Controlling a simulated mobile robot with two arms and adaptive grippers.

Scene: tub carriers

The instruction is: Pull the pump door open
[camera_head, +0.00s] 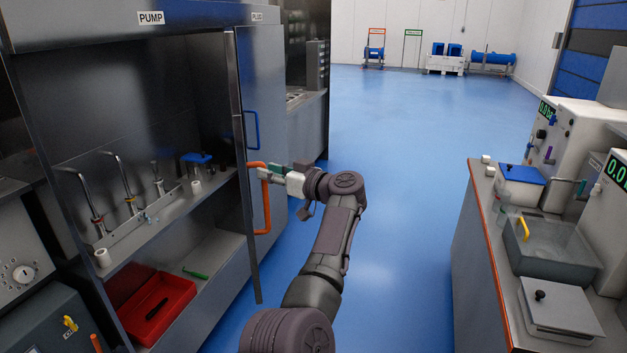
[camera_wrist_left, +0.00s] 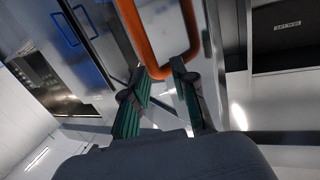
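The pump cabinet, marked by the PUMP sign (camera_head: 151,18), stands open on the left. Its grey door (camera_head: 262,90) is swung out at the cabinet's right side. An orange loop handle (camera_head: 266,215) is on the door; it also shows in the left wrist view (camera_wrist_left: 196,35). My left gripper (camera_head: 262,172) is at the upper part of this handle. In the left wrist view its two green-padded fingers (camera_wrist_left: 160,75) lie on either side of the orange bar, close against it. My right gripper is not in view.
Inside the cabinet are a shelf with metal taps (camera_head: 125,185) and a red tray (camera_head: 158,312) below. A blue handle (camera_head: 252,130) is farther along. A bench (camera_head: 480,230) with instruments stands right. Blue floor (camera_head: 400,150) between is clear.

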